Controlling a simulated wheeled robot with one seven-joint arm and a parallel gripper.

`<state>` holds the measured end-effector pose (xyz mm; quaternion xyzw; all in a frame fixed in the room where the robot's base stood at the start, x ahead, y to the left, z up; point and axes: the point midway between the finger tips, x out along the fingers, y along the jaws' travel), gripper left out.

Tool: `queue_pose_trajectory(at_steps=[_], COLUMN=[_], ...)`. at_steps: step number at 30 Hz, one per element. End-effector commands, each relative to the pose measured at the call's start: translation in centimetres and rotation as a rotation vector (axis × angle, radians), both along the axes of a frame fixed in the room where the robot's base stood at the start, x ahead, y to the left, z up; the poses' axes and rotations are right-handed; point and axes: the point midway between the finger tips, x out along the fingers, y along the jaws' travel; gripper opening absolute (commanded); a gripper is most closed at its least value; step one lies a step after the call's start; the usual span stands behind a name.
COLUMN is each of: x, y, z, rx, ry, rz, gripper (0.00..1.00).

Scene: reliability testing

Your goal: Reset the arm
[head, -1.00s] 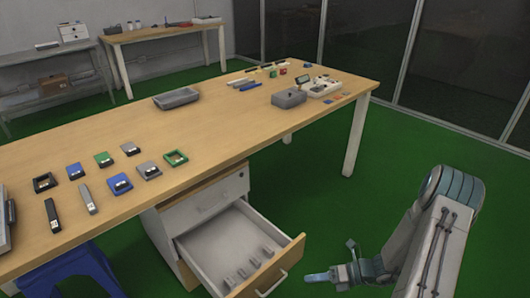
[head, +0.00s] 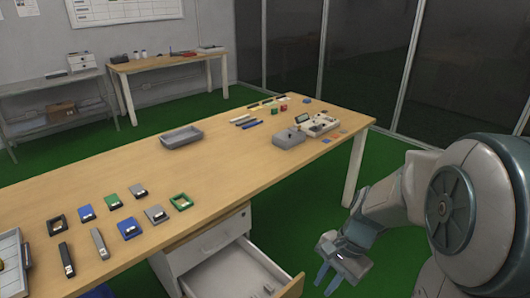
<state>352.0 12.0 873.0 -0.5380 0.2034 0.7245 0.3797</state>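My arm enters from the right edge, and its large rounded grey joint (head: 455,205) fills the lower right. My gripper (head: 327,280) hangs at the bottom, right of the open drawer, with its blue fingers pointing down. The two fingers look apart, with nothing visible between them. The wooden table (head: 235,165) stands to the left of the arm, clear of the gripper.
A white drawer unit under the table has an open drawer (head: 285,277) jutting out near my gripper. A grey tray (head: 182,137), a grey box (head: 288,138) and several small devices lie on the table. Green floor (head: 320,190) shows between table and arm.

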Motion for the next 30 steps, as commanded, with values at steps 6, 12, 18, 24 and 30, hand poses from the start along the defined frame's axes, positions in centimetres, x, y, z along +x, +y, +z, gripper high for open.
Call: queue_pose_trajectory(at_steps=[6,12,18,24,30], x=[-2.3,-4.3,-5.5,-5.7,-5.7], y=[-0.1,-0.5,-1.0,-1.1,-1.1], z=[7.0,11.8,14.3,14.7,14.7], rx=[-0.137,-0.264,-0.348,-0.370,-0.369], ry=[-0.220,-0.389,-0.482,-0.503,-0.502], rz=[0.328,0.604,0.769,0.811,0.808], gripper=[0.18,0.18,0.18,0.18,0.18])
